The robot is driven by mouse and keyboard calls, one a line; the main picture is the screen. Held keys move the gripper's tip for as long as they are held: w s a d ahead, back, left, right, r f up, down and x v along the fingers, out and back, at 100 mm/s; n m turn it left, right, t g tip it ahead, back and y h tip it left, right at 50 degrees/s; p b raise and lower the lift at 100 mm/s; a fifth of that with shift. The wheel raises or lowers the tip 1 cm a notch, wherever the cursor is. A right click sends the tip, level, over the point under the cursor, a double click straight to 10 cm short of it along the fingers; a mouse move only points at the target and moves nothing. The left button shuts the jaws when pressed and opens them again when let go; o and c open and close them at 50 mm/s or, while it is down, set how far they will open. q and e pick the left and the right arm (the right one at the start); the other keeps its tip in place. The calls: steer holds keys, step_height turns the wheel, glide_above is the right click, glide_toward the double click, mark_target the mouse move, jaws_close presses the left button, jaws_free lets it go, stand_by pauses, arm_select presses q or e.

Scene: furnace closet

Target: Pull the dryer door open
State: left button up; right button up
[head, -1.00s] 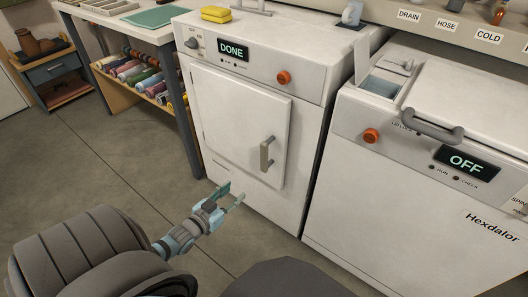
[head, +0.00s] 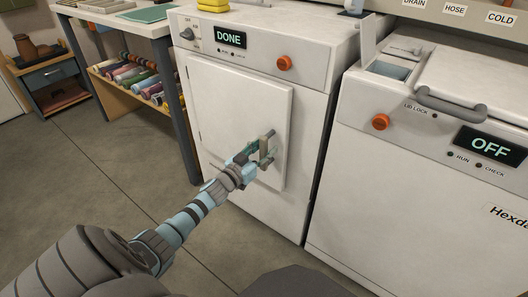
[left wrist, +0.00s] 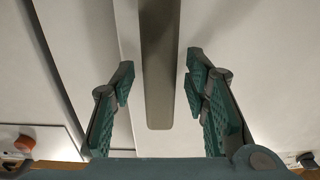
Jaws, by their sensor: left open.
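The dryer (head: 210,28) shows DONE on its display, and its square white door (head: 225,115) looks shut. A grey bar handle (head: 265,146) stands upright near the right edge of the door. My left gripper (head: 259,156) is at the handle's lower part and hides some of it. In the left wrist view the handle (left wrist: 159,70) hangs between the two open green fingers (left wrist: 158,85), with a gap on each side. My right gripper is not in view.
A white washer (head: 400,190) with an OFF display and a lid handle stands close on the right. A shelf table (head: 150,28) with colourful rolls is on the left. The tiled floor (head: 110,160) in front of the table is clear.

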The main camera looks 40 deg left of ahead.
arm_select(q)
steer(key=shift+c, duration=0.6)
jaws_close()
steer(key=shift+s, duration=0.15)
